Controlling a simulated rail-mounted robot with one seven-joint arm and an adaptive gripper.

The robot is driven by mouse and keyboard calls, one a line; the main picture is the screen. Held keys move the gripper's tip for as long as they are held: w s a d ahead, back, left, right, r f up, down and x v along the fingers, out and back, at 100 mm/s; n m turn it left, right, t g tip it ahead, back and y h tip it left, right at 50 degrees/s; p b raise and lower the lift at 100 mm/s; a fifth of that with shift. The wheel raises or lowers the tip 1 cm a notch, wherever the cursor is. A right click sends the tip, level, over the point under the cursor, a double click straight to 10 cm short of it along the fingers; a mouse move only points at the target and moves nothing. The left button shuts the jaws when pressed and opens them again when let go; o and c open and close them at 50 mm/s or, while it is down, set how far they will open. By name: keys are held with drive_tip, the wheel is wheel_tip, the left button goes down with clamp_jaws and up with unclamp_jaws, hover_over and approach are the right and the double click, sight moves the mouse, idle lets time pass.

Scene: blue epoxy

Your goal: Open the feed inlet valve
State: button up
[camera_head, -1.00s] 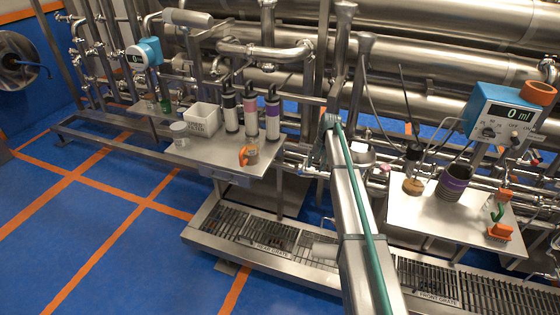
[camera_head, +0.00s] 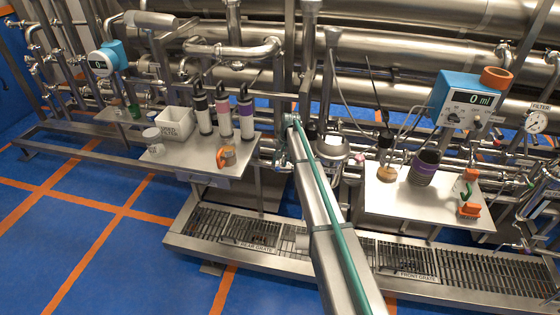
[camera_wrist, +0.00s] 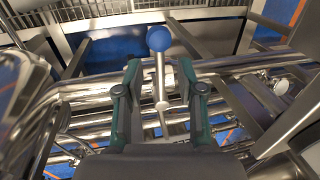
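In the wrist view, a metal valve lever with a blue ball knob (camera_wrist: 159,39) stands between the two fingers of my gripper (camera_wrist: 159,92). The fingers are apart, with a gap on each side of the lever's shaft. The knob is past the fingertips, and the lever's base is on a shiny pipe (camera_wrist: 90,103). No label shows on this valve, so I cannot tell its name. In the head view my arm reaches toward the pipes between the two steel tables. Its gripper end (camera_head: 290,120) is too small there to make out the fingers or the lever.
A left steel table (camera_head: 195,172) holds bottles (camera_head: 224,115), a white box (camera_head: 176,121) and an orange-handled item (camera_head: 227,157). Pipes and grating (camera_head: 240,230) surround my arm.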

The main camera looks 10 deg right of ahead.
drive_tip(key=shift+a+f, duration=0.1)
drive_tip(key=shift+f, duration=0.35)
clamp_jaws()
